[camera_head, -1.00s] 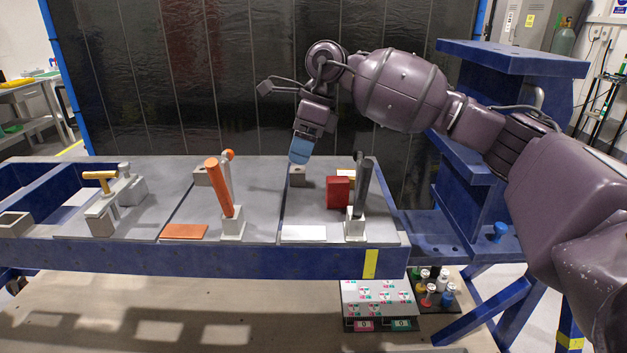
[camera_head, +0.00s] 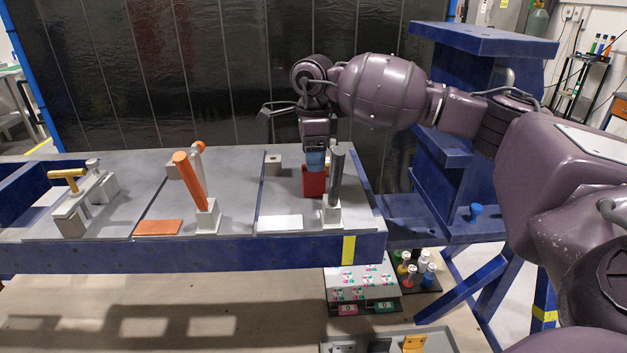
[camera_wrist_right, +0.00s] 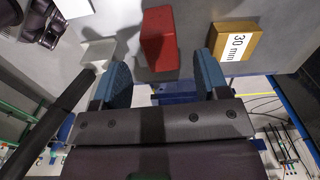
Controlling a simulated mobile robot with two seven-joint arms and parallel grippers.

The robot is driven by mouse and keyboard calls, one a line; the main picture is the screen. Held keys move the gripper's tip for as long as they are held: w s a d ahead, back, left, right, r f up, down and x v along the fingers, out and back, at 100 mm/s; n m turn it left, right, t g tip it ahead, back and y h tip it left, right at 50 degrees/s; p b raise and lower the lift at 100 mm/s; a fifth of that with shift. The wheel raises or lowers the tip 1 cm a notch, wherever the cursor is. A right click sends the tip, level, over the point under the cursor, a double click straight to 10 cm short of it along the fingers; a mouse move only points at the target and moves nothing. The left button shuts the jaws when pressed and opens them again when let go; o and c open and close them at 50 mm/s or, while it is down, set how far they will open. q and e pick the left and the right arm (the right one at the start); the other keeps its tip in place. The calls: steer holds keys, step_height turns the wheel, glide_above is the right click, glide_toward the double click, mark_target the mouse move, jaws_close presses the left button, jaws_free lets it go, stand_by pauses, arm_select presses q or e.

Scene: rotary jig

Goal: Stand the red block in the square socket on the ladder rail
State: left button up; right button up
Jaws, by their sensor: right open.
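The red block (camera_head: 313,182) stands on the grey plate at the right end of the blue frame, just behind and left of the black-handled clamp. My right gripper (camera_head: 315,161) points down at it, its blue fingertips at the block's top. In the right wrist view, the red block (camera_wrist_right: 160,40) lies ahead of the gap between the spread blue fingers of the right gripper (camera_wrist_right: 162,75). The gripper is open, and I see no finger touching the block. The square socket does not show now. My left gripper is not in view.
The black-handled clamp (camera_head: 337,180) stands close to the block. A wooden block marked "30 mm" (camera_wrist_right: 235,42) sits beside it. An orange-handled clamp (camera_head: 190,178) and a yellow-handled clamp (camera_head: 68,180) stand further left. A blue column (camera_head: 440,150) rises at right.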

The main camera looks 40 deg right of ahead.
step_height(320, 180, down, 4)
steer(key=shift+d+f, duration=0.1)
steer(key=shift+f, duration=0.05)
steer(key=c, duration=1.2)
steer(key=shift+r, duration=0.5)
arm_select(q)
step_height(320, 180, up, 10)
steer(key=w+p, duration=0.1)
steer(key=p, duration=0.8)
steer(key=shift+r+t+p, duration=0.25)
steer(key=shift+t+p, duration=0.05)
steer(key=shift+p, duration=0.1)
arm_select(e)
step_height(320, 180, up, 19)
